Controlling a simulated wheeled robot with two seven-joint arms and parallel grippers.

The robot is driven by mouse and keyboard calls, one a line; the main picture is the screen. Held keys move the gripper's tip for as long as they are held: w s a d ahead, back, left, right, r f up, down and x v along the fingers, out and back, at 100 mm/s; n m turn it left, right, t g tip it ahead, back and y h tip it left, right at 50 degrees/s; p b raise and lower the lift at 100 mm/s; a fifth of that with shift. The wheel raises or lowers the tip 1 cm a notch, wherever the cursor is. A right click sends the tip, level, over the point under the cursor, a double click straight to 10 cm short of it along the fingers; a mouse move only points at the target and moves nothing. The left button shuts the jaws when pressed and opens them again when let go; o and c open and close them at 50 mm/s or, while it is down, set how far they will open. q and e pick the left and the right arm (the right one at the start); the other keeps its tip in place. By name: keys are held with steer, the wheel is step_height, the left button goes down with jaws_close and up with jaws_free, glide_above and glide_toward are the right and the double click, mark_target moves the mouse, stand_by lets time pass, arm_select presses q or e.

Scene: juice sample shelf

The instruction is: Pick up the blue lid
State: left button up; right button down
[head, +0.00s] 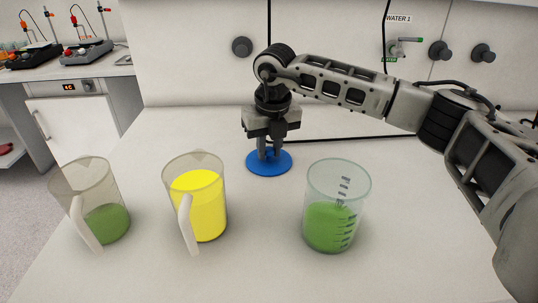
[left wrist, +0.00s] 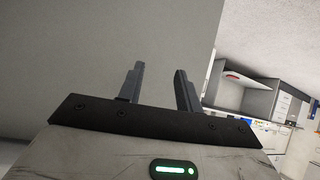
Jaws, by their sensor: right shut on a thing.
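The blue lid (head: 269,167) is a flat round disc at the middle of the white table, behind the containers. My right gripper (head: 269,153) points straight down over it, with its fingers shut on the lid's middle. The lid looks to be at or very near the table surface; I cannot tell whether it is lifted. My left gripper (left wrist: 160,85) shows only in the left wrist view, with its two fingers apart and nothing between them.
A jug with green juice (head: 106,222) and a jug with yellow juice (head: 199,205) stand at the left front. A clear beaker with green juice (head: 332,225) stands right of the lid. The wall with a water tap (head: 402,48) closes off the back. The front centre of the table is clear.

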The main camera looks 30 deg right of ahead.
mark_target(269, 150)
steer(key=shift+r, duration=0.1)
step_height(269, 150, up, 18)
steer(key=shift+b, duration=0.35)
